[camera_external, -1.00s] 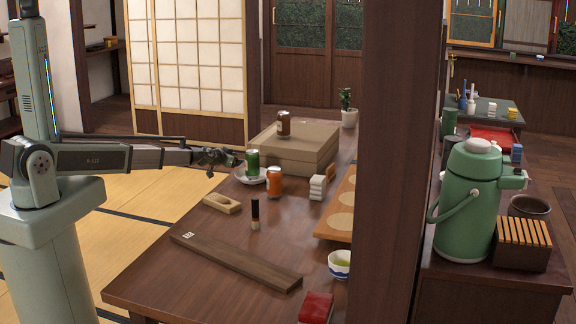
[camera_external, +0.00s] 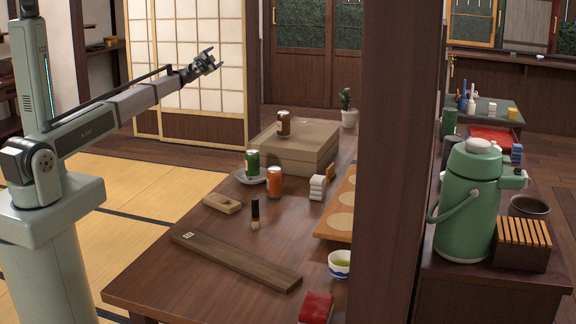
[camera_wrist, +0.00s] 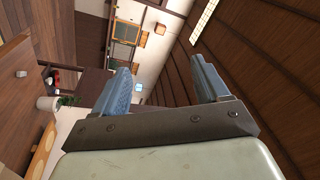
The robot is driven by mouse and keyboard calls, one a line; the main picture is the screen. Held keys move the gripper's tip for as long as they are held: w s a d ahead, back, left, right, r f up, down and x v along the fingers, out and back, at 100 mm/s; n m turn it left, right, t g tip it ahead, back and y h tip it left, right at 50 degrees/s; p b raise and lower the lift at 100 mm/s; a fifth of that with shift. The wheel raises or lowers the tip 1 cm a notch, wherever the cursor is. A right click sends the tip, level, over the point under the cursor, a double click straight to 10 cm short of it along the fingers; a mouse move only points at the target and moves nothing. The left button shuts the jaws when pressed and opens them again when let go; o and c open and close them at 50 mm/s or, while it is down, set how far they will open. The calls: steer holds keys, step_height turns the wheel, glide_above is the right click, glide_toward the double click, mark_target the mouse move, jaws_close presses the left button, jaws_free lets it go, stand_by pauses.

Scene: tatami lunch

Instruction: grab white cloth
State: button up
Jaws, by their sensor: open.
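A stack of small white folded cloths (camera_external: 318,187) sits on the low wooden table, to the right of an orange can (camera_external: 274,181). My gripper (camera_external: 209,59) is raised well above the table at its far left, in front of the paper screen. It is open and empty. In the wrist view its two blue-grey fingers (camera_wrist: 160,88) stand apart with nothing between them. The white cloths cannot be made out in the wrist view.
A tan box (camera_external: 300,150) with a brown jar (camera_external: 284,123) on it stands behind the cloths. A green can (camera_external: 252,163) is on a plate to the left. A wooden board (camera_external: 345,205) lies to the right, partly behind a dark post (camera_external: 385,160).

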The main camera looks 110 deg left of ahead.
steer(key=w+d+m+t+h, duration=0.1)
steer(key=w+m+t+h, duration=0.35)
steer(key=w, duration=1.15)
steer(key=w+d+f+m+t+h, duration=0.1)
steer(key=w+d+f+m+h, duration=0.15)
steer(key=w, duration=0.55)
steer(key=w+d+f+m+t+h, duration=0.1)
steer(key=w+d+f+m, duration=0.25)
steer(key=w, duration=0.35)
steer(key=m+g+h, duration=0.8)
steer(key=m+h, duration=0.4)
steer(key=m, duration=0.2)
glide_above(318, 178)
step_height(318, 178, down, 13)
steer(key=shift+n+t, duration=0.25)
step_height(318, 178, down, 9)
steer(key=shift+r, duration=0.15)
steer(key=shift+a+f, duration=0.2)
steer(key=shift+f, duration=2.55)
